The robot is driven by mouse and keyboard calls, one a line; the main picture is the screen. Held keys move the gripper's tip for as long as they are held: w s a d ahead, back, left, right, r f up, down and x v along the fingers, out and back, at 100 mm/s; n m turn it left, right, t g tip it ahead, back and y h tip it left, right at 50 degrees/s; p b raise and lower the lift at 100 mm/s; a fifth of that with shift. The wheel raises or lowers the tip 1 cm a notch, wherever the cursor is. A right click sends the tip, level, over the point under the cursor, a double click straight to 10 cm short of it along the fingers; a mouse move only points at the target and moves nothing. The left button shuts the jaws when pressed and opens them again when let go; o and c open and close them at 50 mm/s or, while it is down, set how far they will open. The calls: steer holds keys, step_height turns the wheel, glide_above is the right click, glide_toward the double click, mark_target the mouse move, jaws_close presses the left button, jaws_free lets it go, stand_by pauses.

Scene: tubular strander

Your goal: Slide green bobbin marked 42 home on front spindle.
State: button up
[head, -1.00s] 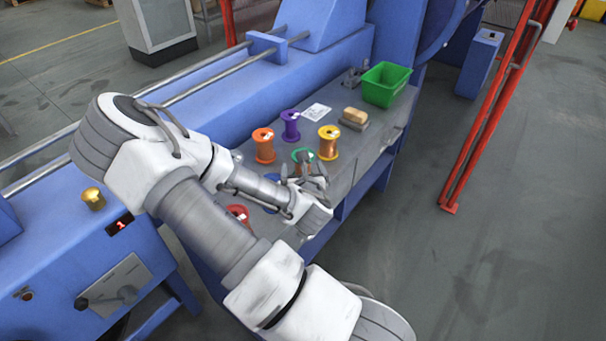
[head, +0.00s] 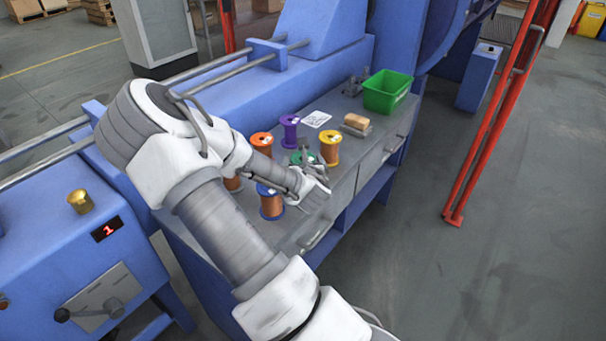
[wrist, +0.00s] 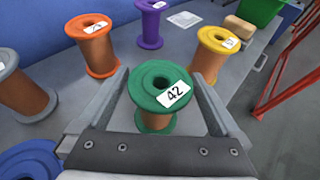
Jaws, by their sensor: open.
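The green bobbin marked 42 (wrist: 158,88) stands upright on the grey bench top, copper wire showing below its green flange. In the head view its green top (head: 297,157) shows partly behind my gripper. My gripper (wrist: 160,95) is open, with one finger on each side of the green bobbin and a visible gap on both sides. In the head view my gripper (head: 310,170) is low over the bench. I cannot make out the front spindle for certain in these frames.
Close by stand an orange bobbin (wrist: 95,45), a yellow one (wrist: 212,52), a purple one (wrist: 150,22) and a blue one (head: 270,203). A green bin (head: 387,92), a tan block (head: 356,121) and a white sheet (head: 316,119) lie farther back. A red frame (head: 500,110) stands right.

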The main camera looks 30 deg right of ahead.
steer(key=shift+x, duration=1.3)
steer(key=c, duration=1.5)
step_height(320, 180, up, 5)
steer(key=shift+f+p, duration=0.1)
steer(key=shift+p, duration=0.85)
steer(key=s+d+r+p, duration=0.1)
steer(key=s+r+p, duration=0.1)
steer(key=s+r, duration=0.1)
steer(key=s+d+r+p, duration=0.2)
steer(key=s+r, duration=0.2)
steer(key=s+d+r+p, duration=0.2)
steer(key=s+r, duration=0.1)
steer(key=r, duration=0.1)
steer(key=shift+s+r+p, duration=0.15)
steer(key=shift+s+p, duration=0.15)
steer(key=shift+p, duration=0.05)
steer(key=shift+a, duration=0.15)
